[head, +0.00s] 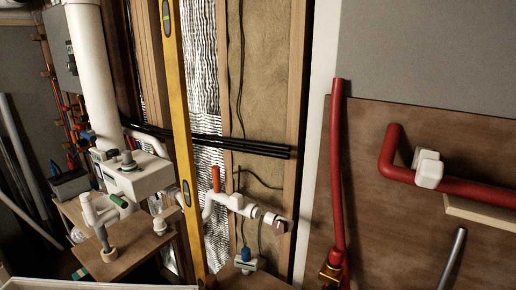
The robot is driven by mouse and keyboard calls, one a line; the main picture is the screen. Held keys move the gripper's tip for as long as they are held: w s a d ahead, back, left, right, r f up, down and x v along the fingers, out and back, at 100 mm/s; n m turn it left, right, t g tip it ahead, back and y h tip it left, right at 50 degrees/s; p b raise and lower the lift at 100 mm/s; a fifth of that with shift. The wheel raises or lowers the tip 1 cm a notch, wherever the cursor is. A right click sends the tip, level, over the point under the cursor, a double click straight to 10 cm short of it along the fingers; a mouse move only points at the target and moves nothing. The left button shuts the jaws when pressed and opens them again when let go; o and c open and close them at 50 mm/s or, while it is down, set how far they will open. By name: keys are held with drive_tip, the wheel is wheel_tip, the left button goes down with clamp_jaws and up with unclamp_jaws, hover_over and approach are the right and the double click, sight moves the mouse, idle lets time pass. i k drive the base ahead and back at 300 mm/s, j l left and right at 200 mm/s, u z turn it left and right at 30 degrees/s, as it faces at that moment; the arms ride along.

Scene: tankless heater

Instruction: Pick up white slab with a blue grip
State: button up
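A small white slab with a blue grip (245,263) sits low in the middle of the head view, just right of the foot of a yellow spirit level. The blue grip stands up from the slab's top. It lies near the wooden framing below the white pipe fittings and appears small in this view. My gripper does not show in this view, so nothing shows touching the slab.
The tall yellow level (178,110) leans left of the slab. White pipe fittings (237,203) stick out above it. A red pipe (338,180) with a brass fitting stands to the right. A white valve assembly (130,175) and wooden shelf (135,252) are at left.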

sight(244, 262)
drive_tip(key=i+l+u, duration=0.1)
drive_tip(key=u, duration=0.25)
drive_tip(key=i+l+u, duration=0.1)
drive_tip(key=u, duration=0.3)
drive_tip(key=i+l+u, duration=0.15)
drive_tip(key=u, duration=0.2)
